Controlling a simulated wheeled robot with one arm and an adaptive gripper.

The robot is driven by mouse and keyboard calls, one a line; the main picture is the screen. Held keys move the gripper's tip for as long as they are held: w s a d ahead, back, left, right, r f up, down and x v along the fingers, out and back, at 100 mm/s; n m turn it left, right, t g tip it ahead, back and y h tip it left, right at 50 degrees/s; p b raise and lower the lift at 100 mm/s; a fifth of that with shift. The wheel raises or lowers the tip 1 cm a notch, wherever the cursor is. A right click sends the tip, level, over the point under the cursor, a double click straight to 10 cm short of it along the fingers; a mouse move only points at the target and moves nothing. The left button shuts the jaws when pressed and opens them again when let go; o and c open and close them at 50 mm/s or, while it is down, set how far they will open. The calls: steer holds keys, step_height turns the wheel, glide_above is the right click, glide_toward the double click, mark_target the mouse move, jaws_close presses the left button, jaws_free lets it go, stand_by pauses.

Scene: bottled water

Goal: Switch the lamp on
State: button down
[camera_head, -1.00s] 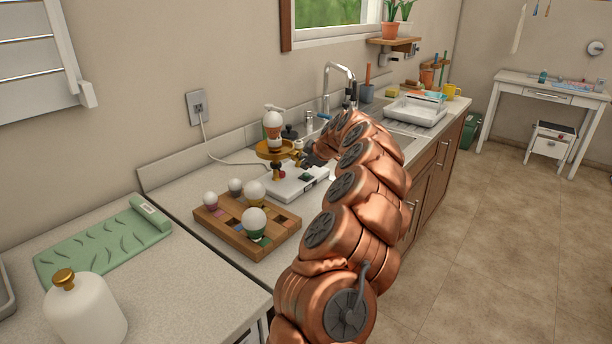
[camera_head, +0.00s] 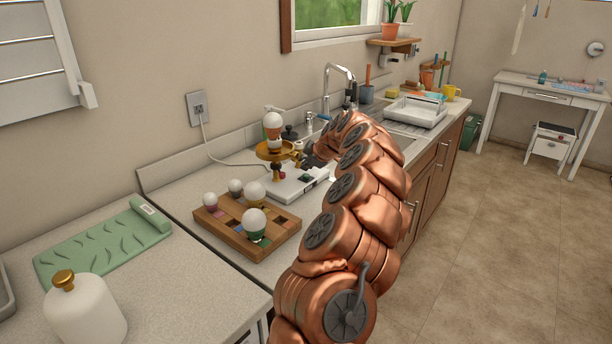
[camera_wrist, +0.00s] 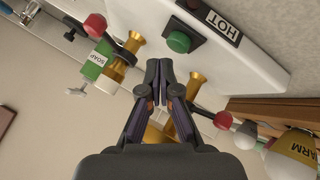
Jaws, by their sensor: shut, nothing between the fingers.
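The lamp has a white base (camera_head: 300,187) with a brass stand (camera_head: 277,153). A white bulb with an orange collar (camera_head: 272,125) sits at its top and looks unlit. In the wrist view, a green button (camera_wrist: 179,42) stands on the white base (camera_wrist: 233,62), beside a black label reading HOT. My gripper (camera_head: 308,160) is beside the brass stand, above the base. In the wrist view, its shut, empty fingertips (camera_wrist: 159,66) are close to the green button, apparently just short of it; I cannot tell the exact gap. Brass parts lie on both sides of the fingers.
A wooden tray (camera_head: 220,229) with several bulbs in coloured collars stands in front of the lamp. A green mat (camera_head: 105,243) and a white canister (camera_head: 86,314) are nearer left. The sink faucet (camera_head: 326,88) and a dish rack (camera_head: 414,111) are behind. A cord runs to the wall outlet (camera_head: 198,108).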

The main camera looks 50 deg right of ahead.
mark_target(307, 176)
steer(key=shift+f+b, duration=0.85)
steer(key=shift+b, duration=0.65)
stand_by(0.7)
steer(key=shift+r, duration=0.15)
steer(key=shift+r+b, duration=0.3)
steer(key=shift+r, duration=0.4)
steer(key=shift+r, duration=0.1)
step_height(307, 176, up, 6)
steer(key=shift+f+p, duration=0.1)
steer(key=shift+p, duration=0.35)
stand_by(0.7)
